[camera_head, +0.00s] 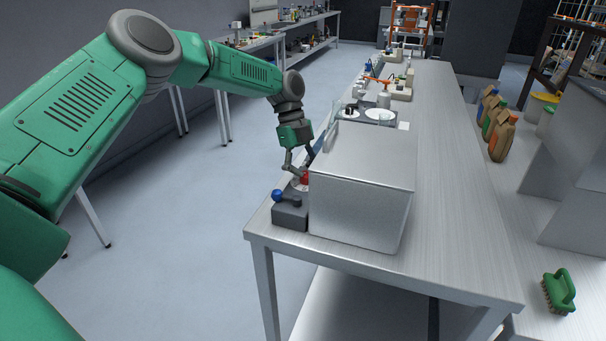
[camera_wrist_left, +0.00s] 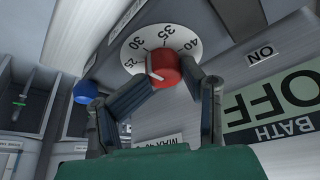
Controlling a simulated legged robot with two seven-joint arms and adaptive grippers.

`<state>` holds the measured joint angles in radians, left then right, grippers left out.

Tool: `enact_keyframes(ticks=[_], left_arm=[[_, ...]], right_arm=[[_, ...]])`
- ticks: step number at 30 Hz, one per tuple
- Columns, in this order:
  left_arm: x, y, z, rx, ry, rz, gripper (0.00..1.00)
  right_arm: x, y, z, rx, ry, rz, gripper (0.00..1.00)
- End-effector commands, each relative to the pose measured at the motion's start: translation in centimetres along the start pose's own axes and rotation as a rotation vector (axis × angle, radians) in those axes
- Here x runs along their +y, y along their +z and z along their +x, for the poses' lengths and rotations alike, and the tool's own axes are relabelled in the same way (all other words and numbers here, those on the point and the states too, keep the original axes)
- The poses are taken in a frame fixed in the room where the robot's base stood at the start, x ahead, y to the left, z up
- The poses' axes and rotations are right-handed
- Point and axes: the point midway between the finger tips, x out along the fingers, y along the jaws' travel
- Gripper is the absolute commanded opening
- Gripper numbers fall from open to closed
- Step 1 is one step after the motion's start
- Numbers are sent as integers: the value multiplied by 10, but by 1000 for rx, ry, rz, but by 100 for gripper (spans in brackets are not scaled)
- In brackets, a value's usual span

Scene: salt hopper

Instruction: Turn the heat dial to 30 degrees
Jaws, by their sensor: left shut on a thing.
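The heat dial is a red knob (camera_wrist_left: 165,68) on a white round scale (camera_wrist_left: 148,42) marked 25, 30, 35 and 40 in the left wrist view. A white mark on the knob's left side faces the 25 to 30 part of the scale; I cannot read its exact setting. In the head view the red knob (camera_head: 304,178) is on the left side of the metal bath box (camera_head: 360,205). My left gripper (camera_wrist_left: 175,80) is shut on the knob, one finger on each side. It also shows in the head view (camera_head: 298,172). My right gripper is not in view.
A blue-knobbed lever (camera_head: 278,196) on a grey block is close to the gripper; the blue knob shows in the left wrist view (camera_wrist_left: 85,93). A BATH OFF label (camera_wrist_left: 275,105) is beside the dial. Glassware stands behind the box. The bench right of it is clear.

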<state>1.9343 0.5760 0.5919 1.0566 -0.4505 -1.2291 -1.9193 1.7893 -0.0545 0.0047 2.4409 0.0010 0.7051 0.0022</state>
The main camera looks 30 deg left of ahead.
Motion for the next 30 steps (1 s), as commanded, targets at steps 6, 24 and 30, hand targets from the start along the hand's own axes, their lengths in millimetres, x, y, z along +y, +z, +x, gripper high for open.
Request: enact_keyframes(ticks=[6,24,30], left_arm=[[-3,-1,2,-2,-4,12,7],[-2,-3,2,-1,-3,12,37],[-2,-3,1,-1,-4,12,37]], right_arm=[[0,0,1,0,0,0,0],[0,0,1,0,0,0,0],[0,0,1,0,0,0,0]])
